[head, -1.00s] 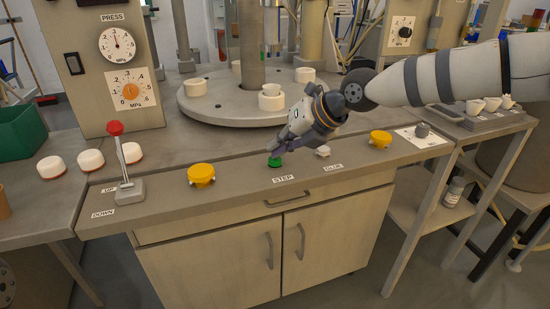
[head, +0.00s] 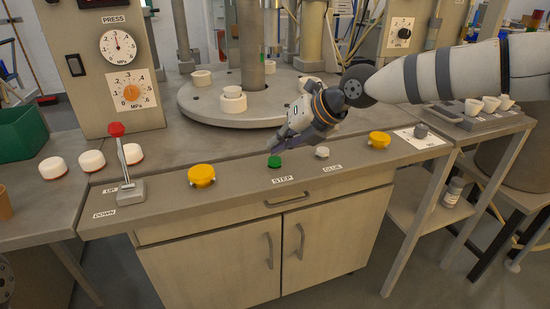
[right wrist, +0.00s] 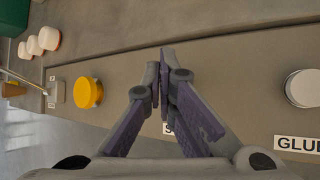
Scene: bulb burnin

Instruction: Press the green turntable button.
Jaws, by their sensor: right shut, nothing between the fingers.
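The green button (head: 275,161) sits on the sloped grey console (head: 240,184) above the STEP label (head: 283,180). My right gripper (head: 273,148) comes in from the right, its fingers closed and empty, tips just above and behind the green button with a small gap. In the right wrist view its closed fingers (right wrist: 163,92) cover the place of the green button, which is hidden there. The turntable (head: 205,104) behind the console carries several white holders (head: 233,104), one with a small cup in front. My left gripper is not in view.
A yellow button (head: 202,175) lies left, a white GLUE button (head: 322,152) just right, and another yellow button (head: 380,139) further right. A red-knobbed lever (head: 123,160) stands at the left. A side stand (head: 503,123) with cups is at the right.

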